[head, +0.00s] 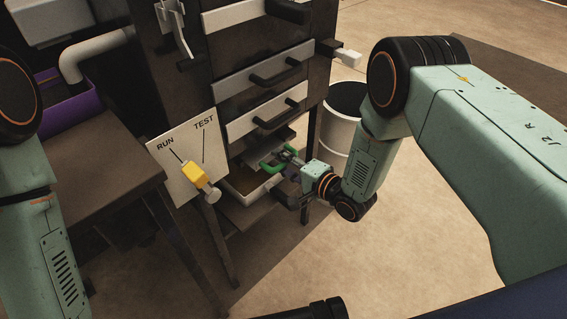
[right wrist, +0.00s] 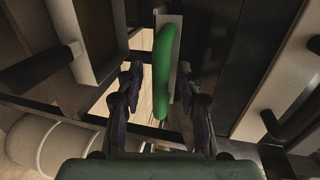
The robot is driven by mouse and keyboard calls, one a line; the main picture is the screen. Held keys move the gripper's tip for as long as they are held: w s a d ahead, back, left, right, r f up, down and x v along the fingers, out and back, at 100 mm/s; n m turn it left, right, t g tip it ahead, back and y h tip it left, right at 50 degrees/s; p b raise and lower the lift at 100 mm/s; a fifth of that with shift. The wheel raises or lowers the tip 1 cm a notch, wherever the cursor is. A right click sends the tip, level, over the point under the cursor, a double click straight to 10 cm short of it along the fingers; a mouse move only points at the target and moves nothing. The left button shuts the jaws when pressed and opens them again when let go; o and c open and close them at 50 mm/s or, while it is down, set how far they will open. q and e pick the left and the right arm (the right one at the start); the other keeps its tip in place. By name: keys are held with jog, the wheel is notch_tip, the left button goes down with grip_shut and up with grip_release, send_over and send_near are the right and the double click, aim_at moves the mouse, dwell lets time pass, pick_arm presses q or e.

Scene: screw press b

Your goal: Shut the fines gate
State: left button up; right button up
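A green bar handle (head: 272,160) shows low on the press frame, above a pale-rimmed tray (head: 262,192). No label marks it as the fines gate. In the right wrist view the green handle (right wrist: 162,70) stands along a pale plate (right wrist: 174,50). My right gripper (head: 290,168) is at the handle from the right. In the right wrist view its fingers (right wrist: 160,100) are spread, with the near end of the handle between them. I cannot tell whether they touch it. My left arm shows at the left edge of the head view, but its gripper is out of view.
Several pale drawers with dark handles (head: 278,74) are stacked above. A RUN/TEST plate (head: 180,160) with a yellow lever (head: 195,175) stands to the left, beside a dark table (head: 95,165). A white bin (head: 340,132) stands behind my right arm. Open floor lies in front.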

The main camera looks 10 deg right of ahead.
grip_shut()
